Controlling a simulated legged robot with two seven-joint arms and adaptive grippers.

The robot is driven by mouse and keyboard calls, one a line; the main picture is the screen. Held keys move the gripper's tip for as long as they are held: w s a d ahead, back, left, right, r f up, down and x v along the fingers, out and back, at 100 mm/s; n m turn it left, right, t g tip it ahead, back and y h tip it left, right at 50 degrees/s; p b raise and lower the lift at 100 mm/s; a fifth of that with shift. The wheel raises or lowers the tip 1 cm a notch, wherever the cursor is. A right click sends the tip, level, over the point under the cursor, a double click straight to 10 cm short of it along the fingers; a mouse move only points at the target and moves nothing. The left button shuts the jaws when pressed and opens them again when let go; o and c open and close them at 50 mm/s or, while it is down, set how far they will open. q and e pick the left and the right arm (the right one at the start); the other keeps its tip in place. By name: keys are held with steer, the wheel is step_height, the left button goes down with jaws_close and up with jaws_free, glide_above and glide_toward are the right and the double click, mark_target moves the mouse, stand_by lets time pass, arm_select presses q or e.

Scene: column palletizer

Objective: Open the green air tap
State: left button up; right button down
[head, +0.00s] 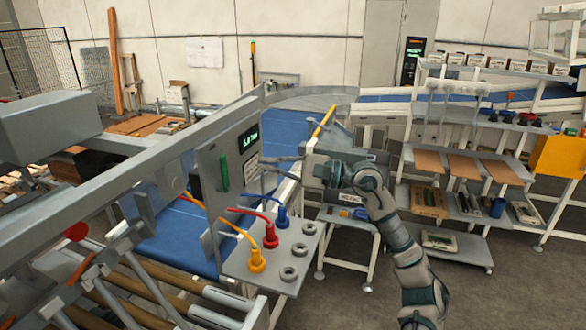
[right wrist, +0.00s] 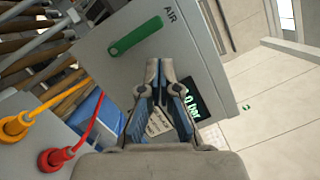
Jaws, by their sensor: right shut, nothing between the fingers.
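The green air tap (head: 224,172) is a straight green handle on an upright grey panel (head: 209,196), standing vertical in the head view. In the right wrist view the green handle (right wrist: 135,36) lies slanted beside the word AIR. My right gripper (head: 264,168) is to the right of the tap and apart from it in the head view. In the right wrist view its fingertips (right wrist: 160,64) are together and empty, a little below the handle. My left gripper is not in view.
A lit display (head: 248,138) is on the panel. Below, yellow (head: 257,260), red (head: 270,236) and blue (head: 282,215) hose plugs stand on a grey plate (head: 300,258) with empty sockets. A blue conveyor (head: 180,245) runs behind. A shelf rack (head: 465,180) stands at the right.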

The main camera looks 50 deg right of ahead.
steer(key=v, duration=0.5)
steer(key=shift+d+f, duration=0.15)
stand_by(0.5)
